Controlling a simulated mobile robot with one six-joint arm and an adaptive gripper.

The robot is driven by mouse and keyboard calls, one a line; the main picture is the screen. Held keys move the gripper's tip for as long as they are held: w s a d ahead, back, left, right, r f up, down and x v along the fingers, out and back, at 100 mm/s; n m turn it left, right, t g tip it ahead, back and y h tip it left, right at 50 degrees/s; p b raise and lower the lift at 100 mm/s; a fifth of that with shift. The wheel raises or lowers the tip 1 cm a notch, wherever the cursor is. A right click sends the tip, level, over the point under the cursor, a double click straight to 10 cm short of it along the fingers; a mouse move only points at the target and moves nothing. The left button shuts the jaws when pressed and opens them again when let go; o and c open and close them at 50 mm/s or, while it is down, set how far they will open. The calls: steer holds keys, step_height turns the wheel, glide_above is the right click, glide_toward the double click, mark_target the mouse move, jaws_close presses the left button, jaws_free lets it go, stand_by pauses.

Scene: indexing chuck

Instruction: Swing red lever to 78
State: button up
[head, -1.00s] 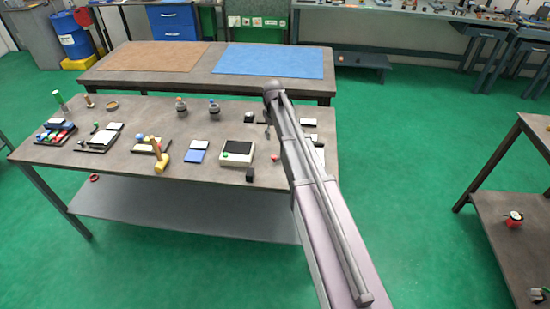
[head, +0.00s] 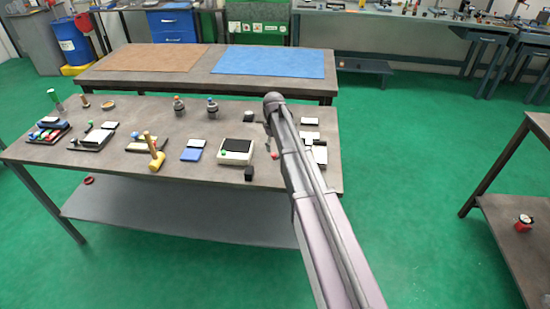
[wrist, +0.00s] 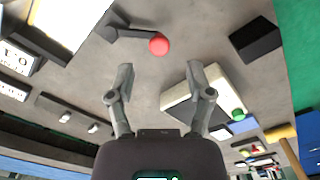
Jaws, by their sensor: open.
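The red lever's round red knob (wrist: 159,46) sits at the end of a short dark arm in the wrist view, above the grey table top. In the head view the knob (head: 275,155) shows just left of my arm; the rest of its fixture is largely hidden behind the arm. My gripper (wrist: 161,75) is open and empty. The knob lies ahead of the fingertips, near the middle of the gap between them, and is not held. My fingers cannot be made out in the head view.
A white box (head: 236,150) with a dark screen and green button stands left of the knob, with a black block (head: 249,174) near it. White labelled plates (wrist: 15,55) lie beside the lever in the wrist view. A yellow mallet (head: 156,158) lies farther left.

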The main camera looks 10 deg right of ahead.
mark_target(274, 155)
steer(key=shift+f+b, duration=1.95)
steer(key=shift+f, duration=0.25)
